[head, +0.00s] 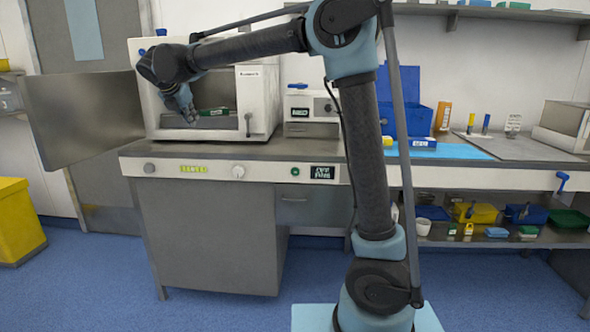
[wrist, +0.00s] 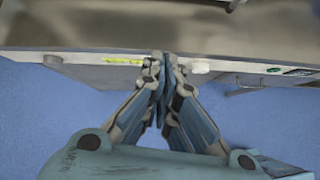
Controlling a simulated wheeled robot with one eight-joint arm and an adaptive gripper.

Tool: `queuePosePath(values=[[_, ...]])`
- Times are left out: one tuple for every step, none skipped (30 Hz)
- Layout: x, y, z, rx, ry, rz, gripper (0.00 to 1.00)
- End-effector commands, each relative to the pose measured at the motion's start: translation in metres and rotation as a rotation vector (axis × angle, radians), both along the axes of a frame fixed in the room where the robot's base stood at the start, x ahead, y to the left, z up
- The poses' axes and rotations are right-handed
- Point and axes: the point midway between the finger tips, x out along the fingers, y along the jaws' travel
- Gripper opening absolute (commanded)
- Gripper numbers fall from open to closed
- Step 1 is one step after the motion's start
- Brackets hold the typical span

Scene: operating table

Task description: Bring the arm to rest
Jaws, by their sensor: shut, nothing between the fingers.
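My gripper (head: 187,108) hangs at the end of my raised arm in the head view, in front of the open white cabinet (head: 258,100). In the wrist view my gripper (wrist: 160,62) points at the front edge of the steel bench (wrist: 70,30). Its fingers are together with nothing between them. A green item (head: 214,112) lies inside the cabinet, close to the gripper in the picture. The gap between them cannot be told.
The cabinet's door (head: 88,115) stands wide open to the left. A small white device (head: 310,108) and a blue box (head: 408,98) stand on the bench to the right. A yellow bin (head: 15,220) is at far left. Blue floor is clear in front.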

Motion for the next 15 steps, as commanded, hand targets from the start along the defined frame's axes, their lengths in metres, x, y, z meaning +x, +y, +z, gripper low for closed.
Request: queuePosePath(values=[[0.002,-0.014,0.0,0.017,0.006,-0.03,0.0],[0.004,-0.021,0.0,0.027,0.009,-0.047,0.0],[0.006,-0.032,-0.001,0.042,0.014,-0.073,0.0],[0.007,-0.039,-0.001,0.054,0.017,-0.092,0.0],[0.008,-0.048,-0.002,0.066,0.02,-0.113,0.0],[0.009,-0.06,-0.003,0.084,0.025,-0.144,0.0],[0.01,-0.07,-0.004,0.1,0.03,-0.169,0.0],[0.011,-0.081,-0.005,0.115,0.034,-0.196,0.0],[0.012,-0.096,-0.006,0.138,0.039,-0.236,0.0],[0.013,-0.11,-0.008,0.159,0.045,-0.271,0.0],[0.013,-0.124,-0.01,0.18,0.05,-0.307,0.0],[0.013,-0.144,-0.013,0.211,0.056,-0.361,0.0],[0.012,-0.159,-0.015,0.235,0.061,-0.403,0.0],[0.011,-0.175,-0.018,0.259,0.066,-0.447,0.0],[0.008,-0.195,-0.021,0.291,0.072,-0.503,0.0]])
